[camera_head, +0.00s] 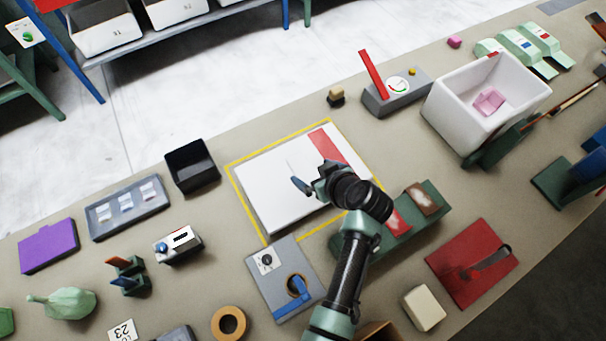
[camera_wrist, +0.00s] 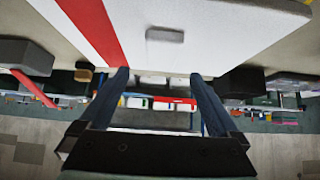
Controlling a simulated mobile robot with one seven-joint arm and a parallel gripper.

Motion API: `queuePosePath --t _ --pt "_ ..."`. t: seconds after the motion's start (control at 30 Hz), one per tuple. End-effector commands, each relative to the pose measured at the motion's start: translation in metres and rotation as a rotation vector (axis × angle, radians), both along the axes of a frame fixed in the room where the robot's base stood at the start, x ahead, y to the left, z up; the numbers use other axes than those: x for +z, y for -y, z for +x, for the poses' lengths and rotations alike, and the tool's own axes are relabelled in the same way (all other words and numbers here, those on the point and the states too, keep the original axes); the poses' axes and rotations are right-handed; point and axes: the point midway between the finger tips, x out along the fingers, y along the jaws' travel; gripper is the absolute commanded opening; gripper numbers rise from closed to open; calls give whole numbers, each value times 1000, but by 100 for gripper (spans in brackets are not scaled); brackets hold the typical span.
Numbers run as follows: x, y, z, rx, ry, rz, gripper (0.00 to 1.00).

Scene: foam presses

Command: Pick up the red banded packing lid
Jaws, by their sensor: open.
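The packing lid (camera_head: 280,185) is a flat white panel with a red band (camera_head: 325,147) near its right end. It lies inside a yellow outline on the bench. The lid also fills the top of the wrist view (camera_wrist: 215,45), with a small grey piece (camera_wrist: 165,35) on its white face beside the red band. My gripper (camera_head: 309,178) is over the lid in the head view and hides part of it. In the wrist view its two fingers (camera_wrist: 158,76) are apart with nothing held between them. Their tips appear near the lid's edge; I cannot tell whether they touch.
A grey gauge box with a red lever (camera_head: 385,95) and a white bin (camera_head: 480,105) stand to the upper right. A black box (camera_head: 191,166) is left of the lid. A grey block with a blue handle (camera_head: 285,280) and a green tray (camera_head: 415,212) lie close by.

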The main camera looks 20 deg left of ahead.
Motion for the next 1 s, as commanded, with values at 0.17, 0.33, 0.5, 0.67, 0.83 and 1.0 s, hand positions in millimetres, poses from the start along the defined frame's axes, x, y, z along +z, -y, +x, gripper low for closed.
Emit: queuePosePath --t 0.17,0.33,0.5,0.67,0.83,1.0 --pt "-24 -12 5 3 -1 -1 98" --pt "-38 -23 14 1 1 -2 98" --pt "-37 -25 16 -1 -1 -1 98" --pt "-37 -25 16 -1 -1 -1 88" --pt "-37 -25 16 -1 -1 -1 58" --pt "-37 -25 16 -1 -1 -1 27"
